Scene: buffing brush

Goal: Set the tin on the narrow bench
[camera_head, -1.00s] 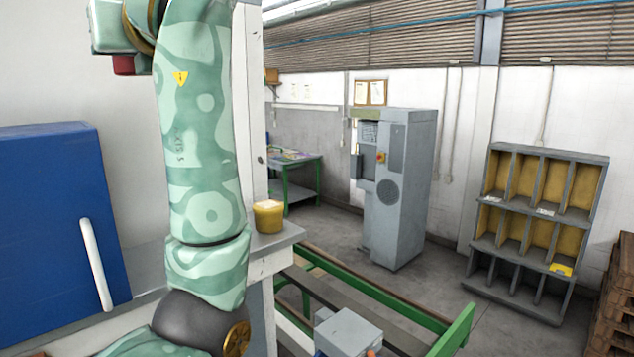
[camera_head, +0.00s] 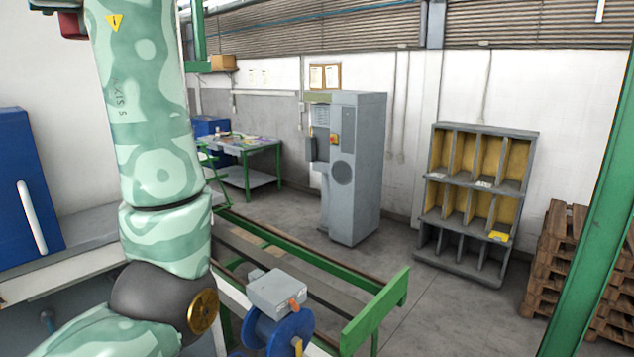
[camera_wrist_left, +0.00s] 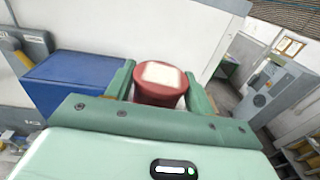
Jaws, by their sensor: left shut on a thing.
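In the left wrist view, a dark red round tin (camera_wrist_left: 160,84) with a pale square label on its top is held between the fingers of my left gripper (camera_wrist_left: 160,88). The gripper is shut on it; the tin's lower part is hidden. In the head view my left arm fills the left side, and its gripper is not clearly seen. A dark red piece shows at the top left there; I cannot tell if it is the tin. A green-framed bench (camera_head: 245,145) with things on top stands at the back wall. I cannot tell which surface is the narrow bench. My right gripper is out of view.
A blue box (camera_head: 25,190) stands on a grey counter at left. A long green-railed frame (camera_head: 375,310) and a blue reel (camera_head: 280,330) lie in front. A grey cabinet (camera_head: 355,170), pigeonhole shelf (camera_head: 475,200) and pallets (camera_head: 560,250) stand behind. Grey floor is clear between them.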

